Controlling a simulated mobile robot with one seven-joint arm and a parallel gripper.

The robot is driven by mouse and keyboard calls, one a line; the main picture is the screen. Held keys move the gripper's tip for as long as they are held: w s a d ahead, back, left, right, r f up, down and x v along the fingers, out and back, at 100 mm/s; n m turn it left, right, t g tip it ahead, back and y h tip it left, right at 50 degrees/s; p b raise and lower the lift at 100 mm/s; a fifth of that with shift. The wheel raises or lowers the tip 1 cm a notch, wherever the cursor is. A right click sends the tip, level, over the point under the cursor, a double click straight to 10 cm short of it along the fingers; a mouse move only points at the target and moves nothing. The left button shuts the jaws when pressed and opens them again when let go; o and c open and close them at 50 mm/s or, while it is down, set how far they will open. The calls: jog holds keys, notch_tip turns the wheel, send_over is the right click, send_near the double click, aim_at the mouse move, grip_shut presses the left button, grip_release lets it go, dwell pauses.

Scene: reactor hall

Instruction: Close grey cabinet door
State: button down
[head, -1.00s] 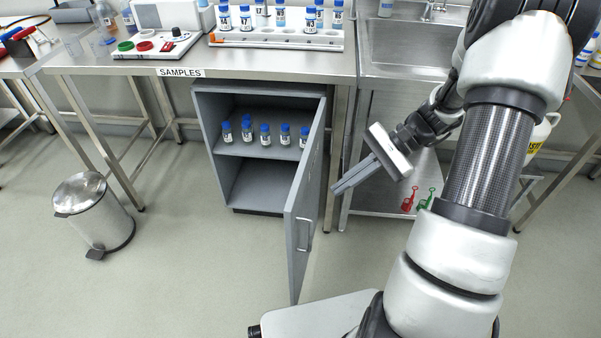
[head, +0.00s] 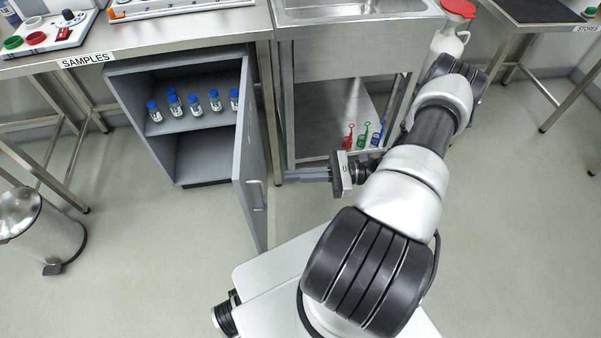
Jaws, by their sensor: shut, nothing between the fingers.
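The grey cabinet (head: 123,88) stands under the bench labelled SAMPLES. Its grey door (head: 250,150) is hinged on the right side and stands wide open toward me. The handle is on the door's outer face, which faces right. Several blue-capped vials (head: 194,103) stand on the cabinet's inner shelf. My gripper (head: 288,175) is shut and empty, to the right of the door. Its fingers point left at the door's outer face, and I cannot tell whether the tips touch it.
A pedal bin (head: 40,228) stands at the left. The floor before the cabinet is clear.

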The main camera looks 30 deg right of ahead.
aim_at(248, 178)
jog(key=x, duration=0.9)
jog(key=shift+w+a, duration=0.15)
jog(key=shift+a, duration=0.15)
jog(key=shift+a, duration=0.1)
